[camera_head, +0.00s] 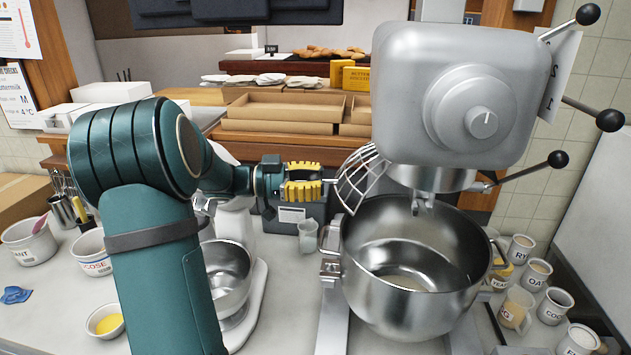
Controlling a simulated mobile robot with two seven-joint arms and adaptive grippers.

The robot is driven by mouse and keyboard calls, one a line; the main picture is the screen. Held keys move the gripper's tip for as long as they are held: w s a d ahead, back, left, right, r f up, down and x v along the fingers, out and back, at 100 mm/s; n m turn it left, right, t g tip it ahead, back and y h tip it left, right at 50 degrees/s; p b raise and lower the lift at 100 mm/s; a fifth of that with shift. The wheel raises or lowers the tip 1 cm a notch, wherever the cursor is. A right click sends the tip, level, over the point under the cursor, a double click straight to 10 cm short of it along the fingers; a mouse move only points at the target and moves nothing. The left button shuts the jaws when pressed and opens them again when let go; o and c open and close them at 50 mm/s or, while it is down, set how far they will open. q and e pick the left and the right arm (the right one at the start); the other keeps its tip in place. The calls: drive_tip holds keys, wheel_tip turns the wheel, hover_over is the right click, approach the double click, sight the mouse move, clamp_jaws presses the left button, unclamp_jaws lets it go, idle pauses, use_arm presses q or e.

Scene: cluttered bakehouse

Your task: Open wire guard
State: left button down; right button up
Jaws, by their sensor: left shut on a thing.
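The wire guard (361,179) is a curved cage of metal bars at the left of the big mixer, between its head (450,95) and the rim of its steel bowl (415,265). My left arm comes in from the left, and my left gripper (318,182), with yellow finger pads, is shut at the guard's left edge. The exact contact on the bars is too small to make out. The part of the guard behind the mixer head is hidden. My right gripper is not in view.
A smaller stand mixer with a steel bowl (228,275) stands left of the big mixer, partly behind my arm. A small clear cup (308,236) stands between them. Several labelled mugs (520,248) crowd the right. Black-knobbed levers (530,170) stick out right of the mixer head.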

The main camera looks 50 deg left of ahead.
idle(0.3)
use_arm(q)
drive_tip(key=c, duration=0.9)
unclamp_jaws()
wheel_tip(320, 180, up, 10)
drive_tip(key=shift+s+r, duration=0.1)
drive_tip(key=shift+a, duration=0.1)
